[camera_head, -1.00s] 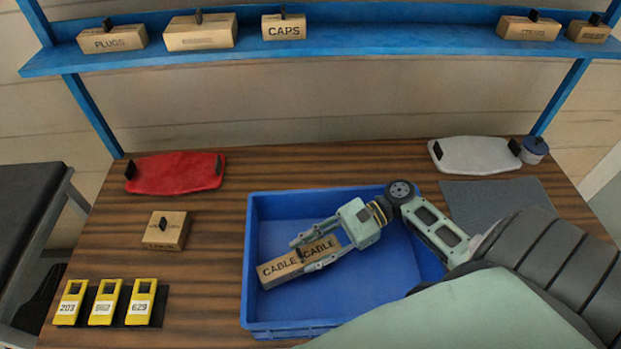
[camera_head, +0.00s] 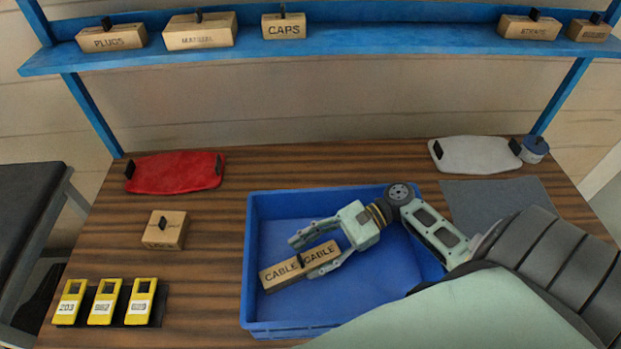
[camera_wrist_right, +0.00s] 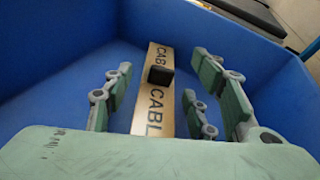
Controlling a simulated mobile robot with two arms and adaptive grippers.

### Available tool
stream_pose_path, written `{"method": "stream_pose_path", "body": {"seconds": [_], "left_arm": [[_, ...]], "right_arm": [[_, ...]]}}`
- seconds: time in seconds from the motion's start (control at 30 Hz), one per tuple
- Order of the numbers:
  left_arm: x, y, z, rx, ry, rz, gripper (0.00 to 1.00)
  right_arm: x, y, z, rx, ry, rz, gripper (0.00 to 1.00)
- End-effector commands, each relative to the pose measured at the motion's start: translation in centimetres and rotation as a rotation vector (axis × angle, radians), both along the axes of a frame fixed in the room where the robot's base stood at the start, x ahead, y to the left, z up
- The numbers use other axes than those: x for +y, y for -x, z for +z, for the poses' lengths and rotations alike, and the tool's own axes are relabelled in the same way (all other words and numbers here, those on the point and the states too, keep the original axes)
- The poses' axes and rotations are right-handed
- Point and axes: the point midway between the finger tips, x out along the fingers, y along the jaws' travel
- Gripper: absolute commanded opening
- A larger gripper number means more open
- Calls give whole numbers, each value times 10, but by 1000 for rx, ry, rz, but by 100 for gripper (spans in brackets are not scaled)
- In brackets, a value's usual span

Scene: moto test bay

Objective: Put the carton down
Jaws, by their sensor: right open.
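The long tan carton marked CABLE (camera_head: 283,275) lies in the blue bin (camera_head: 249,235), toward its lower left. My right gripper (camera_head: 308,255) is inside the bin, with its fingers on either side of the carton. In the right wrist view, the carton (camera_wrist_right: 157,95) runs between the fingers of the right gripper (camera_wrist_right: 155,95), and gaps show on both sides. A black tab (camera_wrist_right: 160,75) stands on the carton's top. The right gripper is open. My left gripper is not in view.
A small carton (camera_head: 168,235) and several yellow tagged units (camera_head: 104,302) are on the table left of the bin. A red panel (camera_head: 175,173) and a pale panel (camera_head: 475,154) lie at the back. A blue shelf (camera_head: 380,40) holding cartons spans above.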

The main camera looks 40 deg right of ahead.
Motion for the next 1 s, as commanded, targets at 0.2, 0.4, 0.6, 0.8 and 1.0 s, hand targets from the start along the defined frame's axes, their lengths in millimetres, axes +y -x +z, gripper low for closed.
{"method": "stream_pose_path", "body": {"seconds": [0.2, 0.4, 0.6, 0.8, 1.0], "left_arm": [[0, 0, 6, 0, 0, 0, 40], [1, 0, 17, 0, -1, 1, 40], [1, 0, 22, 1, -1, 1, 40], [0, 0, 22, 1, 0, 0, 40], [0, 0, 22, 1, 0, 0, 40]], "right_arm": [[-5, 1, 16, 1, 2, -1, 52], [-41, 7, 26, 2, 4, -1, 52], [-66, 11, 32, 1, 2, -1, 52], [-71, 12, 34, 0, 0, 0, 52], [-71, 12, 33, 0, 0, 0, 52]]}}
